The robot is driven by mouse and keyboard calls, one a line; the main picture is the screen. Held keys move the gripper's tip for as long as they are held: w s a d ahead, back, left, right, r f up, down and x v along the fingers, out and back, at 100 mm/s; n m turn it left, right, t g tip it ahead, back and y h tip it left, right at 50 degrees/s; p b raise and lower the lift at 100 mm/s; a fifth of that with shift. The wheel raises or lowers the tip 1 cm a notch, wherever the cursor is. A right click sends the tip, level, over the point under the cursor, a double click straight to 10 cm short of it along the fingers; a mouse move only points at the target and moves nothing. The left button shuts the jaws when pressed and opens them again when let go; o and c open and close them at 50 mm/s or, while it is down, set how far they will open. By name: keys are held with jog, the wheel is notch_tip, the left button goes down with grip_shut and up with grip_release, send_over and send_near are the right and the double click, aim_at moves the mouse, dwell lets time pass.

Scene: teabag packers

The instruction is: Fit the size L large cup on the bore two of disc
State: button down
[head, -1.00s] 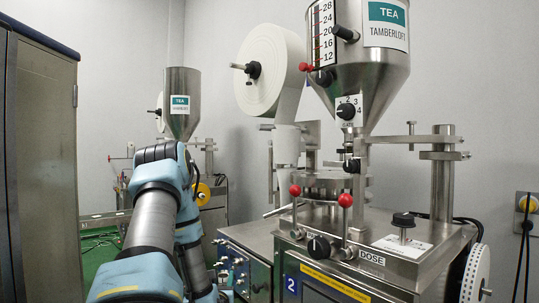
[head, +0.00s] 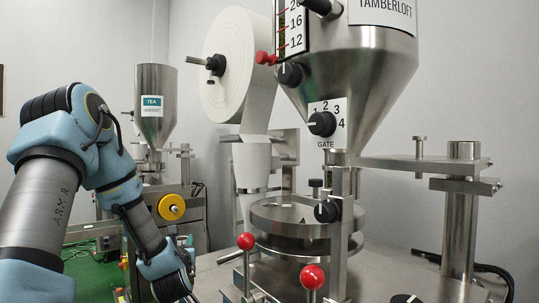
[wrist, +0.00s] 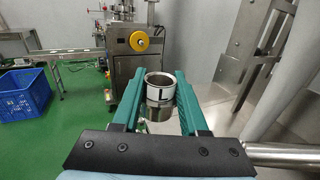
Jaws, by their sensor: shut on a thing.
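The large cup (wrist: 160,98) is a small metal sleeve with a white band marked "L". In the wrist view my gripper (wrist: 158,92) is shut on it, with a green finger on each side and the cup's open top facing the camera. In the head view my arm reaches down at the left, and the gripper and cup cannot be made out there. The disc (head: 300,212) is a round metal plate on the machine below the hopper, right of my arm and apart from it. Its bores and their numbers cannot be read from here.
A steel hopper (head: 350,75) and a gate knob (head: 321,124) stand above the disc. Red-ball levers (head: 313,277) rise in front of it, and a paper roll (head: 238,65) hangs behind. A second machine (wrist: 137,55) and a blue crate (wrist: 24,94) stand away on the green floor.

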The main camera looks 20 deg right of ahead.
jog(key=s+d+r+m+h+p, duration=0.1)
jog(key=s+d+r+h+p, duration=0.1)
jog(key=s+d+r, duration=0.2)
jog(key=s+d+r+m+g+h+p, duration=0.1)
jog(key=s+d+r+p, duration=0.2)
jog(key=d+r, duration=0.8)
jog(key=s+d+r+m+g+h+p, duration=0.1)
jog(key=s+d+r+h+p, duration=0.1)
jog(key=s+d+r, duration=0.3)
notch_tip(320, 180, up, 3)
jog(key=d, duration=0.3)
jog(key=shift+s+m+h, duration=0.3)
jog(key=shift+s+m, duration=0.05)
jog(key=shift+m, duration=0.05)
jog(key=shift+a, duration=0.1)
notch_tip(320, 180, down, 6)
jog(key=b, duration=0.6)
jog(key=shift+r, duration=0.1)
jog(key=shift+b, duration=0.65)
dwell(0.3)
jog(key=shift+s+f+b, duration=0.1)
jog(key=shift+f+b, duration=0.75)
jog(key=shift+b, duration=0.1)
